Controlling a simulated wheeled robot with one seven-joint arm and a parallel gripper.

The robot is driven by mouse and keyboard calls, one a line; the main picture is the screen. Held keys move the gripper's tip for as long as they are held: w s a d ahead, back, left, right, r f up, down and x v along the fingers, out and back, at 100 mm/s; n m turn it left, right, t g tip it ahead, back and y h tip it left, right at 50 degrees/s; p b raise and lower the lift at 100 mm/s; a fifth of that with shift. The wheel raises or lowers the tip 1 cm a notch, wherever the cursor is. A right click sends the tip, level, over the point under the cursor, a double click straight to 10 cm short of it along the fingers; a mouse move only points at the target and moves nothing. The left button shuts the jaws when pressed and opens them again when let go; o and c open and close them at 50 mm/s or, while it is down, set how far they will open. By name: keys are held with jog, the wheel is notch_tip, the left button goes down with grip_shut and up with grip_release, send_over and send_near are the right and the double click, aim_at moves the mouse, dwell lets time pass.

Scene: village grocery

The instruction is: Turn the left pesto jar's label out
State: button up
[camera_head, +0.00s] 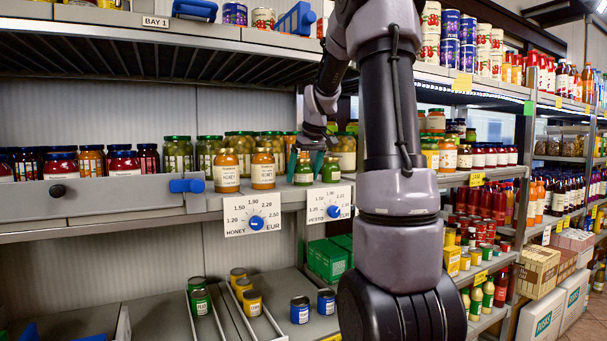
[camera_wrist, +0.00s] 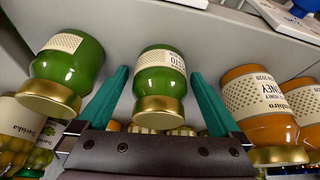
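The left pesto jar (camera_head: 303,169) is green with a gold lid and stands at the shelf front, right of the honey jars. In the wrist view, which looks inverted, this jar (camera_wrist: 160,72) is upright between the teal fingers of my gripper (camera_wrist: 161,76). Gaps show on both sides, so the gripper is open around it. Its cream label shows partly, with a dotted part and some lettering turned to one side. The right pesto jar (camera_head: 331,169) stands beside it; it also shows in the wrist view (camera_wrist: 72,67).
Two honey jars (camera_head: 226,171) (camera_head: 263,169) stand close on the left. Rows of green jars (camera_head: 178,153) stand behind. Price cards with blue dials for honey (camera_head: 252,210) and pesto (camera_head: 329,203) hang on the shelf edge. An upper shelf (camera_head: 160,38) is overhead.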

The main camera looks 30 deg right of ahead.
jog(key=a+v, duration=0.1)
jog(key=v, duration=1)
jog(key=s+a+f+m+t, duration=0.1)
jog(key=s+a+f+m, duration=0.1)
jog(key=s+a, duration=0.3)
jog(key=s+a+f+m+t+y, duration=0.1)
jog(key=s+a, duration=0.4)
jog(key=s, duration=0.5)
jog(key=s+a+f+m, duration=0.2)
jog(key=s+a+f, duration=0.3)
jog(key=s, duration=0.3)
jog(key=shift+m+t, duration=0.4)
jog(key=shift+f, duration=0.15)
jog(key=shift+c, duration=0.2)
